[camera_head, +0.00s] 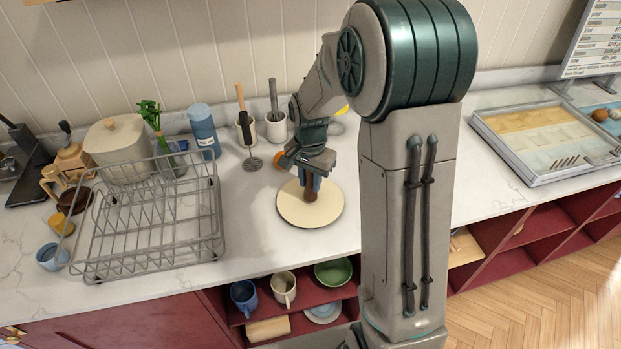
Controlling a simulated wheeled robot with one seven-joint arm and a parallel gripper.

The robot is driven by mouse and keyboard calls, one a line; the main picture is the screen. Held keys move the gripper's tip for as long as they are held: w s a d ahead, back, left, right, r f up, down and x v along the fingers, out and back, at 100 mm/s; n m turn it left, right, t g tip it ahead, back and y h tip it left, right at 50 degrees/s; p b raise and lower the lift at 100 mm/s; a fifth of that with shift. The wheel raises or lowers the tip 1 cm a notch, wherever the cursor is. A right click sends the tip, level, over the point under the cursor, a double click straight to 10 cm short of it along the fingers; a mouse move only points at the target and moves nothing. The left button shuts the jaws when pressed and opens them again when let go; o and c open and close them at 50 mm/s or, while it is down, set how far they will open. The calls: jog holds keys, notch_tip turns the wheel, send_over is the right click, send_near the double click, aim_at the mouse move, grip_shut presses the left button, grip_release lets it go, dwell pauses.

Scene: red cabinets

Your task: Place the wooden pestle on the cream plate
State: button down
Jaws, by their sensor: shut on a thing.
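The cream plate (292,214) is a round, flat disc on the marble counter, in the middle of the view.
A wire dish rack (150,228) stands at the left. Behind the plate are a blue bottle (203,131), utensil holders (276,128) and an orange fruit (280,158). A tray (545,140) lies at the right.

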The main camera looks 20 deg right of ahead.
jog(key=c, duration=1.2)
grip_release()
jog(key=shift+f, duration=0.1)
notch_tip(320, 180, up, 11)
jog(key=shift+f+b, duration=0.1)
jog(key=shift+b, duration=0.35)
jog(key=shift+s+r, duration=0.1)
jog(key=shift+r, duration=0.6)
jog(key=s+n+t, duration=0.1)
jog(key=s+n, duration=0.2)
jog(key=s, duration=0.3)
jog(key=s+n+t, duration=0.1)
jog(key=s+n, duration=0.2)
jog(key=s, duration=0.4)
jog(key=s+r+n+t, duration=0.1)
jog(key=s+n, duration=0.2)
jog(key=s, duration=0.4)
jog(key=shift+d+t, duration=0.2)
jog(key=shift+t, duration=0.1)
jog(key=shift+w, duration=0.1)
